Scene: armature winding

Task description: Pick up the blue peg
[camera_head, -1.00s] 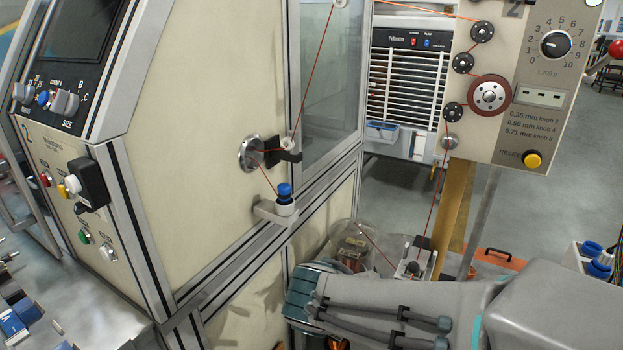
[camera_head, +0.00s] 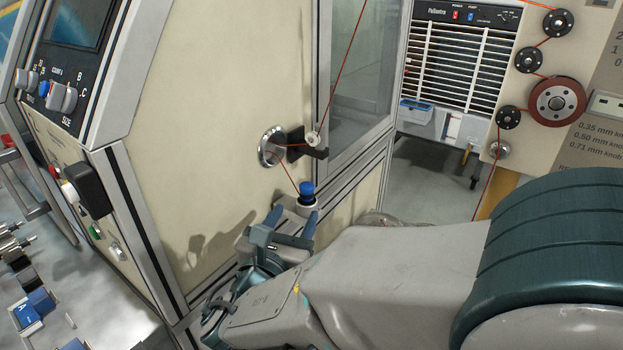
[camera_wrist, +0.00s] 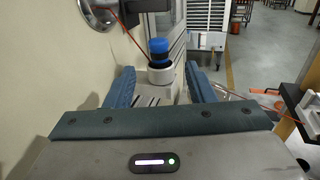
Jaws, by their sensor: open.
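The blue peg (camera_head: 307,191) stands upright in a white round holder (camera_head: 307,204) on a small bracket on the machine's side panel. An orange wire runs from the metal port down to the peg. My gripper (camera_head: 291,220) is open and empty, with its fingers pointing toward the peg from the near side. In the wrist view, the peg (camera_wrist: 159,50) and its white holder (camera_wrist: 160,72) show ahead, between and beyond the two blue fingers (camera_wrist: 160,88). I see no contact between fingers and peg. The bracket is partly hidden by the gripper in the head view.
The machine's cream side panel (camera_head: 200,120) is close on the left. A black wire guide (camera_head: 305,146) and the round metal port (camera_head: 271,147) sit just above the peg. The orange wire also runs up to the panel of rollers (camera_head: 556,100) at right.

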